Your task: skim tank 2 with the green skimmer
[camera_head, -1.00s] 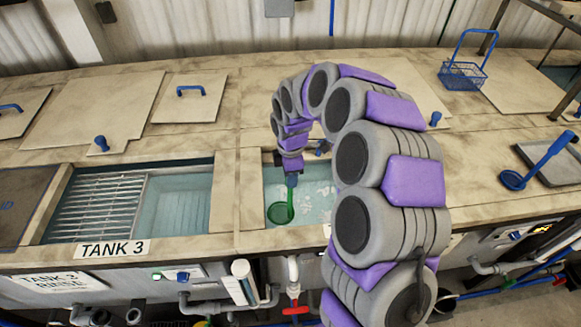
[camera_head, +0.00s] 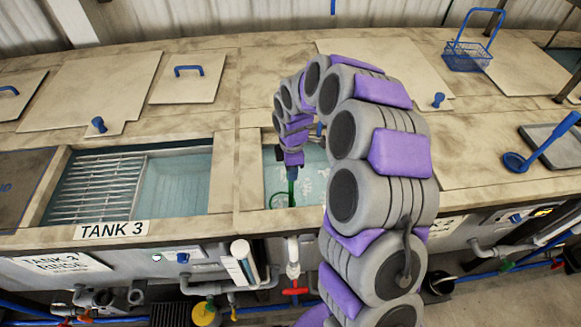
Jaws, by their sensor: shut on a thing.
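The green skimmer (camera_head: 283,200) hangs down from my gripper (camera_head: 292,170), which is shut on its handle. Its round head is low in the open tank (camera_head: 312,182) just right of the tank marked TANK 3, at or under the water near the front wall. I cannot tell exactly how deep it is. Pale flecks float on the water to the right of the skimmer. My arm covers the right part of this opening and most of its label, so the tank's number is hidden apart from what may be a 2.
The TANK 3 opening (camera_head: 180,187) has a metal rack (camera_head: 95,190) on its left side. A blue ladle (camera_head: 540,150) lies on a grey tray (camera_head: 553,143) at the right. A blue wire basket (camera_head: 467,55) stands at the back right. Blue-handled lids (camera_head: 188,85) cover much of the deck.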

